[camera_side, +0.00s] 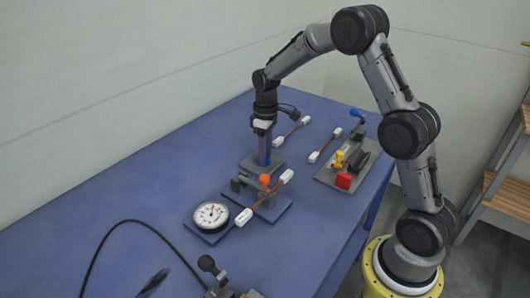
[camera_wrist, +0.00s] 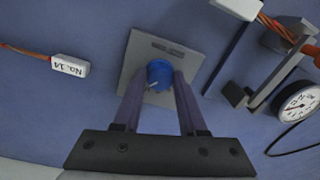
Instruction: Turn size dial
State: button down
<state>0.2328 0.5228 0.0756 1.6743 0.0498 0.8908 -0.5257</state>
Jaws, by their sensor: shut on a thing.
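The size dial is a round blue knob (camera_wrist: 160,74) with a light pointer mark, on a square grey plate (camera_wrist: 135,67) in the wrist view. In the side view the plate (camera_side: 252,168) lies on the table below my arm's end. My gripper (camera_wrist: 161,86) points down, with one finger on each side of the blue knob, and is shut on it. In the side view my gripper (camera_side: 264,150) stands upright over the plate, and the knob is mostly hidden there. The writing on the plate is too small to read.
A round white gauge (camera_side: 211,215) and an orange-knobbed lever fixture (camera_side: 265,181) stand nearby, with a white-ended cable (camera_side: 243,217) across the fixture. Two more cables (camera_side: 305,121) (camera_side: 311,157) lie behind and right.

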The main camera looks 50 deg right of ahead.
jog(key=shift+w+r+n, duration=0.1)
jog(key=shift+n, duration=2.4)
jog(key=shift+c, duration=2.3)
grip_release()
notch_tip(320, 180, up, 14)
jog(key=shift+w+d, duration=0.15)
jog(key=shift+d, duration=0.1)
